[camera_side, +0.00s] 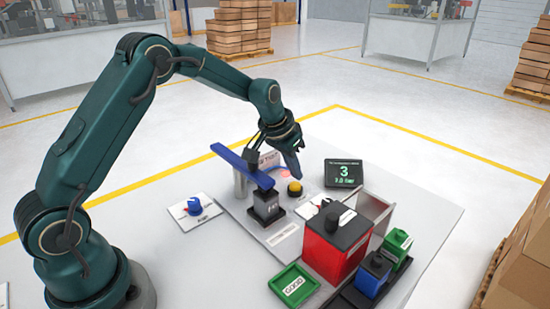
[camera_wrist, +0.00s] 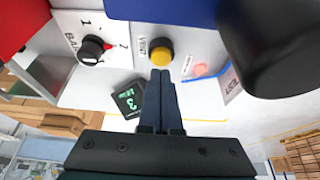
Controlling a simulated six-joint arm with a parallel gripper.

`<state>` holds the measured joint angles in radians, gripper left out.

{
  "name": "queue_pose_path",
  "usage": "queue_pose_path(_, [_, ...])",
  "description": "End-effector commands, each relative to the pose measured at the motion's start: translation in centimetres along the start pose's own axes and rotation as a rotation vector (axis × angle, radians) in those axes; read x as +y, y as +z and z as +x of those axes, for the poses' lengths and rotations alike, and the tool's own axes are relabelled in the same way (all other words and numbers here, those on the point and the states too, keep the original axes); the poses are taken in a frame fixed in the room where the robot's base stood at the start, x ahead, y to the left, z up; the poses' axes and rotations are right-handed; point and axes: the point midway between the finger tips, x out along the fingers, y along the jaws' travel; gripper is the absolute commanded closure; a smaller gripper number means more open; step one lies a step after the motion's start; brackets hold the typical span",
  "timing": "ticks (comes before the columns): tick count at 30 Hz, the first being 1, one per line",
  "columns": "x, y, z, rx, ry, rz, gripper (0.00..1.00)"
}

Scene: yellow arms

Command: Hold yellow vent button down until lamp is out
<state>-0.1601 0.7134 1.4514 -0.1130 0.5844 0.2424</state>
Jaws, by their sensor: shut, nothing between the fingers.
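The yellow vent button (camera_side: 295,188) sits on a grey panel in the side view. It also shows in the wrist view (camera_wrist: 161,51), beside a label reading VENT. My gripper (camera_side: 298,177) is shut and empty, pointing down with its tips just above the button. In the wrist view the closed fingertips (camera_wrist: 160,74) end close to the button's edge; I cannot tell whether they touch it. The lamp (camera_wrist: 200,69) is a pinkish-red disc beside the button and looks lit. In the side view it is a red glow partly hidden behind the fingers.
A blue bar (camera_side: 240,167) lies across a dark post (camera_side: 267,207) left of the button. A dark display (camera_side: 344,174) reads 3 in green. A red box (camera_side: 333,245), a green tray (camera_side: 294,287) and a blue knob (camera_side: 194,205) stand nearer the front.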

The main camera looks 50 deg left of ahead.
Motion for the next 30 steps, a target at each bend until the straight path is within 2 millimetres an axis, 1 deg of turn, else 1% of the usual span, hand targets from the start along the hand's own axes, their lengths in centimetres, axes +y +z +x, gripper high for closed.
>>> queue_pose_path(16, [0.0, 0.1, 0.1, -0.001, 0.0, 0.0, 1.0])
queue_pose_path(30, [0.0, 0.6, 1.3, -0.001, 0.001, 0.0, 1.0])
